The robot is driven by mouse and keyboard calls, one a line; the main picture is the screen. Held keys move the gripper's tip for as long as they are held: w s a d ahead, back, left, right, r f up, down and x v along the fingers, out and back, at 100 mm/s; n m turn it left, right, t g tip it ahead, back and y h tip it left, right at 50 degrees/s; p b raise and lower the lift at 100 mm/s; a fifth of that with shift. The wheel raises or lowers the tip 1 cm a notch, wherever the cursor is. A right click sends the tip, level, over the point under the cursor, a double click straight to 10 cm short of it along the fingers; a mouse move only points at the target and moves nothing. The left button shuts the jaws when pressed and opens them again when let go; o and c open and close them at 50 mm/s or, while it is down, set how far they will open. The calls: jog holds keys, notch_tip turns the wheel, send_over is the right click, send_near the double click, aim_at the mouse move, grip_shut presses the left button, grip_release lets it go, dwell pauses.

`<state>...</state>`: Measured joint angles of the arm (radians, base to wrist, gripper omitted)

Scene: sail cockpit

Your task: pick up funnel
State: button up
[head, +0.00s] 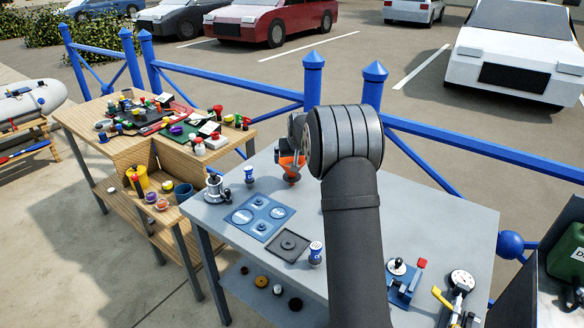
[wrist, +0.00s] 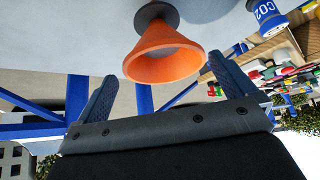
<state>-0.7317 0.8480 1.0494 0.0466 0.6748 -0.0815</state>
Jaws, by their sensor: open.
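The orange funnel (head: 291,165) stands on the grey table, partly hidden behind my wrist in the head view. In the wrist view, which is upside down, the funnel (wrist: 165,52) has its wide rim upward and a dark round base (wrist: 150,13) at its narrow end. My gripper (wrist: 150,72) is open, with one finger to each side of the funnel in that view. The funnel appears just ahead of the fingers, and I see no contact. In the head view my gripper (head: 297,140) is mostly hidden by my wrist.
The grey table (head: 450,220) holds a blue plate (head: 260,216), a dark square tray (head: 288,245), a CO2 canister (head: 249,175), a metal winch (head: 214,188) and a blue clamp device (head: 403,285). A blue railing (head: 450,147) runs behind. A cluttered wooden bench (head: 150,150) stands left.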

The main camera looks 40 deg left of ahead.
aim_at(292, 160)
jog(key=x, duration=0.5)
jog(key=shift+s+a, duration=0.1)
jog(key=shift+a, duration=0.1)
jog(key=shift+r, duration=0.1)
jog(key=c, duration=0.7)
jog(key=shift+r, duration=0.1)
